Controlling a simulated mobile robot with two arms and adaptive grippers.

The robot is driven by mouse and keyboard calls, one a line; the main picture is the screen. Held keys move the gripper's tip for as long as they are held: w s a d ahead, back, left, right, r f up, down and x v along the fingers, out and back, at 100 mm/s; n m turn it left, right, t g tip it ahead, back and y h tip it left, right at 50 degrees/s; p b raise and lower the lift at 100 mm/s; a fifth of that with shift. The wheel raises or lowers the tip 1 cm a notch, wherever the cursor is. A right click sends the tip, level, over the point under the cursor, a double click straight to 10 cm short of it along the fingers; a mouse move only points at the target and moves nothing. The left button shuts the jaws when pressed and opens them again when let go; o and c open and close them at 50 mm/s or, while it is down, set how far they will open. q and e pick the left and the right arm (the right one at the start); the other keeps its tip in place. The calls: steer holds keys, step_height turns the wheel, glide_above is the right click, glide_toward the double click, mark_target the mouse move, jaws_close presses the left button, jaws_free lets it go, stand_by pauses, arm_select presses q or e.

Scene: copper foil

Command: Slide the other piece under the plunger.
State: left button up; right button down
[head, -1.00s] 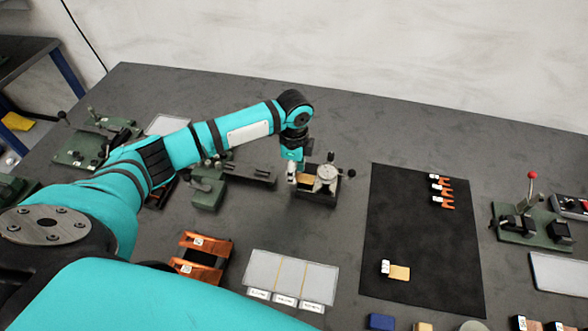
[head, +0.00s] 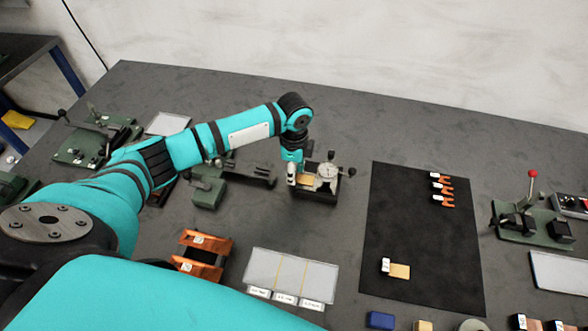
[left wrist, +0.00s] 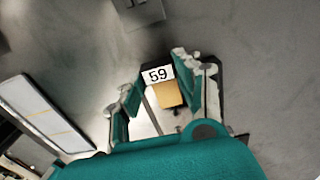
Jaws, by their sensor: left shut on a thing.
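A copper-coloured foil piece with a white tag marked 59 (left wrist: 168,94) is between the fingers of my left gripper (left wrist: 166,88) in the left wrist view. In the head view my left gripper (head: 293,181) points down at the left side of the dial gauge (head: 327,172), shut on that piece. The piece's copper part (head: 306,181) shows beside the gauge base. The plunger tip is hidden, so I cannot tell whether the foil lies under it. Another tagged copper piece (head: 399,271) lies on the black mat (head: 420,220). My right gripper is not in view.
Orange forked parts (head: 443,189) lie at the mat's top right. A clear sectioned tray (head: 290,276) and an orange holder (head: 202,255) stand in front. A green fixture (head: 208,188) is left of the gauge. A red-knobbed lever fixture (head: 530,215) stands right of the mat.

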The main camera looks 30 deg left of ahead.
mark_target(312, 181)
arm_select(q)
steer(key=shift+r+p, duration=0.1)
steer(key=shift+p, duration=0.35)
stand_by(0.4)
stand_by(0.5)
steer(key=shift+w+d, duration=0.2)
steer(key=shift+d, duration=0.5)
steer(key=shift+w+d, duration=0.15)
steer(key=shift+d, duration=0.5)
stand_by(0.3)
steer(key=shift+p, duration=0.6)
steer(key=shift+w+d, duration=0.15)
steer(key=shift+d, duration=0.4)
steer(key=shift+w+d, duration=0.15)
steer(key=shift+d, duration=0.4)
stand_by(1.8)
steer(key=shift+f+p, duration=0.2)
steer(key=shift+p, duration=0.15)
stand_by(0.4)
steer(key=o, duration=0.7)
